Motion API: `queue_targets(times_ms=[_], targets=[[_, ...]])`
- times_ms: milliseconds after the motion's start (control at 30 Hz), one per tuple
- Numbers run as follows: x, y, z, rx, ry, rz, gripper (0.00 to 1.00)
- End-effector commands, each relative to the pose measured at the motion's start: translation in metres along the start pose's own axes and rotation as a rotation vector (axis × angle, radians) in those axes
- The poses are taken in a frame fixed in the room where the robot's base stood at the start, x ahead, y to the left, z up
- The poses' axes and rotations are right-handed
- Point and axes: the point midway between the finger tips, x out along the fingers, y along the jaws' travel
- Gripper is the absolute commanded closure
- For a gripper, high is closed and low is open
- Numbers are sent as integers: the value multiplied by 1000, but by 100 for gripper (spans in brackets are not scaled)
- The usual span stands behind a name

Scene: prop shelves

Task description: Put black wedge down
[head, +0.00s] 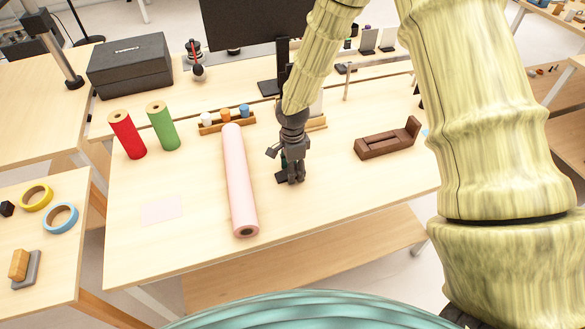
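My gripper (290,178) hangs low over the middle of the main table, just right of the pink roll, pointing down. Its dark fingers are small here, and I cannot tell whether they are open or shut. A dark patch shows beside the fingers; I cannot tell whether it is the black wedge or part of the gripper. No wedge shape can be made out clearly. A small black block (7,208) lies on the left table, far from my gripper; its exact shape is unclear.
The long pink roll (240,185) lies close left of my gripper. Red (127,135) and green (162,126) rolls stand farther left. A brown wooden holder (388,139) sits to the right. A pale pink sheet (161,210) lies front left. The table's front right is clear.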

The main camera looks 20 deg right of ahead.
Motion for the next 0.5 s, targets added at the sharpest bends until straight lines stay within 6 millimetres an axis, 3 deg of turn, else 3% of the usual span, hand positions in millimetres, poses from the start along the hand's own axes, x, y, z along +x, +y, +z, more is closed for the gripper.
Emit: queue_targets(times_ms=[500], targets=[[-9,-1,0,0,0,-2,43]])
